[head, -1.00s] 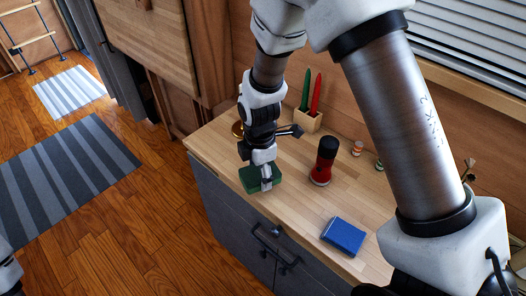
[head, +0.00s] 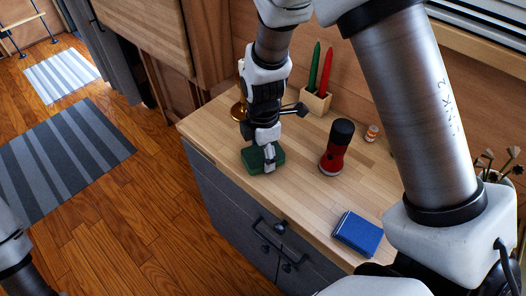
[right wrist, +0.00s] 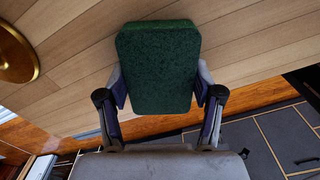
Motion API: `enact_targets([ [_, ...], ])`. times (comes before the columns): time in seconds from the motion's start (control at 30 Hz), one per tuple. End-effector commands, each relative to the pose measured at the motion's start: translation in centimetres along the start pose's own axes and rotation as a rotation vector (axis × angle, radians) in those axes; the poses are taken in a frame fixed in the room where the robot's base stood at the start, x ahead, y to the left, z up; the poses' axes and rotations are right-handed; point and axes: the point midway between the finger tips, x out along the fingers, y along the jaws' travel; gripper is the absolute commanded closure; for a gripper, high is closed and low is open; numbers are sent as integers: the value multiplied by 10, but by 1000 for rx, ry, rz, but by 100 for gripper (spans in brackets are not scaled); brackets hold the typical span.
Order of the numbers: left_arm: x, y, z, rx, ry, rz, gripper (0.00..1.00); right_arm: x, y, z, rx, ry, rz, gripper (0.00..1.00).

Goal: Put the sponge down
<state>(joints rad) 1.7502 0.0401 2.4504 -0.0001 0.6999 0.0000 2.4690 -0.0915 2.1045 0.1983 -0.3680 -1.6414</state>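The green sponge (head: 256,158) is in my right gripper (head: 268,163), over the left part of the wooden counter (head: 295,205), near its front edge. In the right wrist view the sponge (right wrist: 158,68) sits between the two fingers, which press against its sides; the gripper (right wrist: 160,90) is shut on it. The sponge looks low, at or just above the counter top; I cannot tell whether it touches the wood. Part of my left arm shows at the lower left of the head view, but its gripper is out of view.
A red and black flashlight (head: 335,150) stands right of the sponge. A blue book (head: 358,233) lies near the front edge. A wooden holder (head: 316,101) with a green and a red candle stands behind. A brass round object (right wrist: 12,55) is close by. Bare counter lies between sponge and book.

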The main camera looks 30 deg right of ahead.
Motion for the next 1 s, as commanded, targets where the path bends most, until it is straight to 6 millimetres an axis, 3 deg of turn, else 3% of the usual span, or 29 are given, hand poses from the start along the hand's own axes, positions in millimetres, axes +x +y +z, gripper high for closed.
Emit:
enact_targets([
  [0.03, 0, 0, 0, 0, 0, 0, 57, 0, 0, 0, 0, 0, 1, 20],
  [0.07, 0, 0, 0, 0, 0, 0, 57, 0, 0, 0, 0, 0, 1, 9],
  [0.37, 0, 0, 0, 0, 0, 0, 57, 0, 0, 0, 0, 0, 1, 9],
  [0.5, -3, 0, 0, 0, 0, 0, 57, -10, 1, 0, 0, 0, 3, 9],
  [0.9, -10, 0, 0, 0, 0, 0, 57, -104, 1, 0, 0, 1, 5, 9],
  [1.0, -11, 0, 0, 0, 0, 0, 57, -118, 1, 0, -1, 0, 3, 9],
])
